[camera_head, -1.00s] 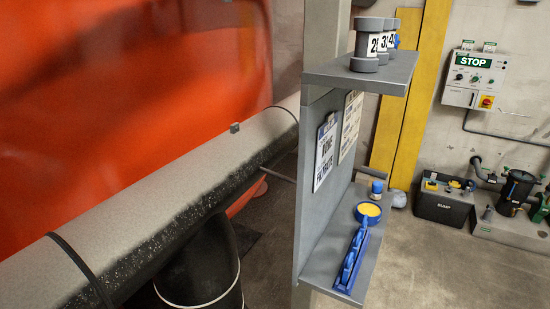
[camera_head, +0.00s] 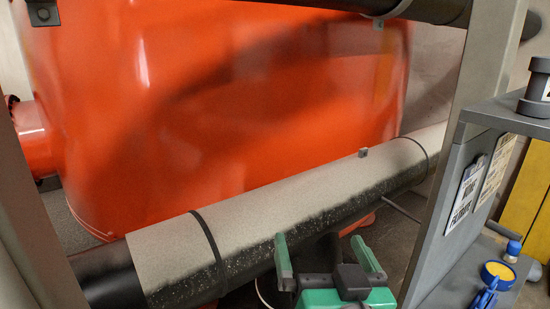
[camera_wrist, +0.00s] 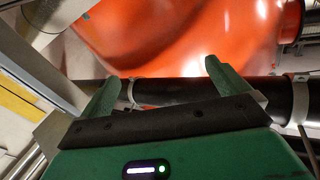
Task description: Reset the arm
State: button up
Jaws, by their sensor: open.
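My gripper (camera_head: 326,256) shows at the bottom middle of the head view. Its two green fingers are apart with nothing between them. It stands in front of the grey-and-black pipe (camera_head: 262,211), and I cannot tell the distance between them. In the wrist view my gripper (camera_wrist: 163,88) also shows spread fingers and an empty gap. Beyond the gap are a black pipe (camera_wrist: 190,90) and the orange tank (camera_wrist: 185,38).
A large orange tank (camera_head: 230,95) fills the back. A grey shelf unit (camera_head: 450,245) with signs stands at the right, holding a grey spool-shaped fitting (camera_head: 537,90), a yellow-topped blue item (camera_head: 497,273) and a blue tool (camera_head: 484,298). Another dark pipe (camera_head: 425,10) crosses the top.

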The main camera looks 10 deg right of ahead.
jog(key=s+a+r+n+t, duration=0.2)
jog(key=s+a+r+t, duration=0.4)
jog(key=s+a+r, duration=0.65)
notch_tip(320, 180, up, 30)
jog(key=d+p, duration=0.1)
jog(key=p, duration=2.7)
jog(key=shift+s+d, duration=0.25)
jog(key=shift+s, duration=0.1)
jog(key=shift+r, duration=0.1)
